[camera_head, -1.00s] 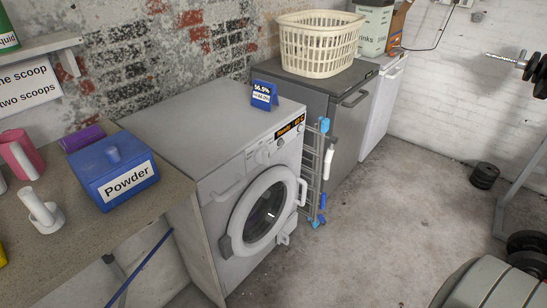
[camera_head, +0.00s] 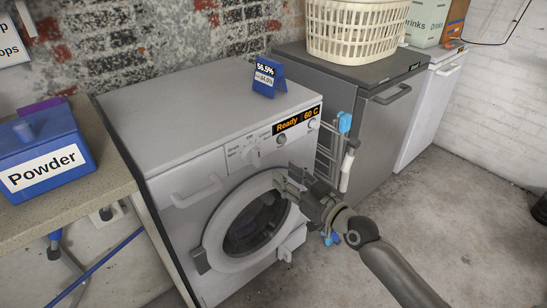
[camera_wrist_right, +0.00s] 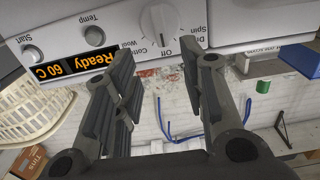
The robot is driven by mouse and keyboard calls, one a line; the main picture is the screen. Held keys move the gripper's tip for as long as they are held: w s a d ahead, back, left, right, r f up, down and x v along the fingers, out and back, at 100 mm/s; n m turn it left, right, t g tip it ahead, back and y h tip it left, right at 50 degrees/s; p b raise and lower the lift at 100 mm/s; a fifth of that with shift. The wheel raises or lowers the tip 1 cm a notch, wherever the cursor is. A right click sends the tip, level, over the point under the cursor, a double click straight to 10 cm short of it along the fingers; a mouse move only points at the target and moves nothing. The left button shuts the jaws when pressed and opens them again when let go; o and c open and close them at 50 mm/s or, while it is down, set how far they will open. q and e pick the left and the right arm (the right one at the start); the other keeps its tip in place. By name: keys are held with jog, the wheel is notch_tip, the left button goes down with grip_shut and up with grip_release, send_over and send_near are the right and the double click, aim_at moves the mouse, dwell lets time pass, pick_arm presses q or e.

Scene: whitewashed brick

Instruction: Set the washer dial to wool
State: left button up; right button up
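The washer (camera_head: 190,110) stands against the brick wall, its round door (camera_head: 212,240) shut. Its display (camera_head: 297,120) reads "Ready 60 C". The white dial (camera_head: 252,156) is on the front panel, left of the display. In the right wrist view the dial (camera_wrist_right: 160,22) appears upside down, with "Off", "Cotton", "Wool", "Spin" and "Drain" around it. Its pointer seems to face "Off". My right gripper (camera_head: 284,183) is in front of the panel, below and right of the dial. Its fingers (camera_wrist_right: 157,55) are open and empty, the dial beyond their tips, apparently untouched. My left gripper is out of view.
A blue sign (camera_head: 268,77) stands on the washer top. A rack with blue ends (camera_head: 344,122) hangs beside it at right. A grey appliance (camera_head: 375,110) carries a cream basket (camera_head: 355,30). A blue powder box (camera_head: 45,155) sits on the left counter. Open floor lies in front.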

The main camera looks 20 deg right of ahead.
aim_at(259, 155)
jog(key=x, duration=1)
jog(key=shift+a, duration=0.15)
jog(key=shift+w+a, duration=0.1)
jog(key=shift+w, duration=0.15)
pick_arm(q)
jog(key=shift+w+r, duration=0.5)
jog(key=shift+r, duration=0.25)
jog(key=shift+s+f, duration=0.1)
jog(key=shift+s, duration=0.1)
pick_arm(e)
grip_shut()
